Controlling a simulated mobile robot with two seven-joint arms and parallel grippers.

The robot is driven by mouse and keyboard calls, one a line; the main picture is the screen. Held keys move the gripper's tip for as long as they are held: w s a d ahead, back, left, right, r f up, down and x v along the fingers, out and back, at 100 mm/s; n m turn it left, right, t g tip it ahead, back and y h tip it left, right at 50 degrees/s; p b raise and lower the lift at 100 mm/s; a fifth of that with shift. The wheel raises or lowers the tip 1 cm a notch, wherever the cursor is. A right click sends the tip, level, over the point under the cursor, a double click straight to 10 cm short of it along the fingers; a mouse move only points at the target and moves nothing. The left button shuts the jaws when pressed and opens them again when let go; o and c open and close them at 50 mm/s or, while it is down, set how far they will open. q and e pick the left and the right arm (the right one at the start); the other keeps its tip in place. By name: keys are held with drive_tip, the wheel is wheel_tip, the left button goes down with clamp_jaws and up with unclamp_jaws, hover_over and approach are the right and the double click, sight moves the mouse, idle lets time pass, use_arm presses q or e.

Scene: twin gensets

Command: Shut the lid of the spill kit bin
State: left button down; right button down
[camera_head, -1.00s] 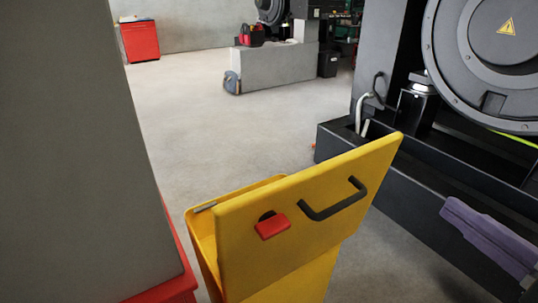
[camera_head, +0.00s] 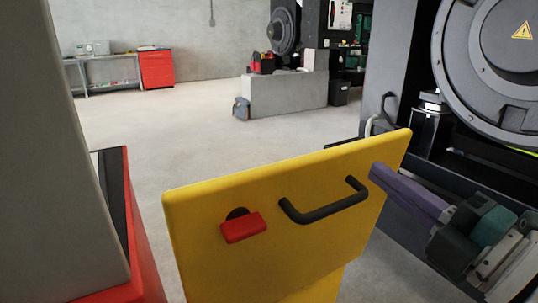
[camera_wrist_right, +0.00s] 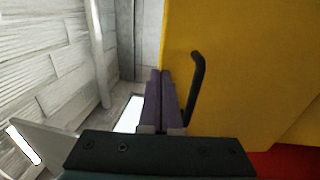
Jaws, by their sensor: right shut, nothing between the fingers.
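The spill kit bin's yellow lid (camera_head: 270,205) stands raised and tilted in the middle of the head view. It carries a black bar handle (camera_head: 325,207) and a red latch (camera_head: 243,227). Only a little of the yellow bin body (camera_head: 322,290) shows below; the lid hides the rest. My right gripper (camera_head: 378,172) has purple fingers, shut and empty, by the lid's right edge. In the right wrist view the gripper (camera_wrist_right: 160,74) points along the yellow lid (camera_wrist_right: 235,70), just left of the handle (camera_wrist_right: 195,85). I cannot tell whether it touches. My left gripper is not in view.
A large dark genset (camera_head: 490,60) stands at the right, close to my right arm. A grey upright block and a red unit (camera_head: 140,250) crowd the left. Open concrete floor (camera_head: 190,130) lies beyond the lid. A red cabinet (camera_head: 156,68) stands far back.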

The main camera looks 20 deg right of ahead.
sight(349, 150)
drive_tip(key=w, duration=0.3)
drive_tip(key=shift+w+a+r, duration=0.1)
drive_tip(key=shift+w+r, duration=0.15)
drive_tip(key=shift+w, duration=0.35)
drive_tip(key=shift+w+r, duration=0.1)
drive_tip(key=shift+r, duration=0.05)
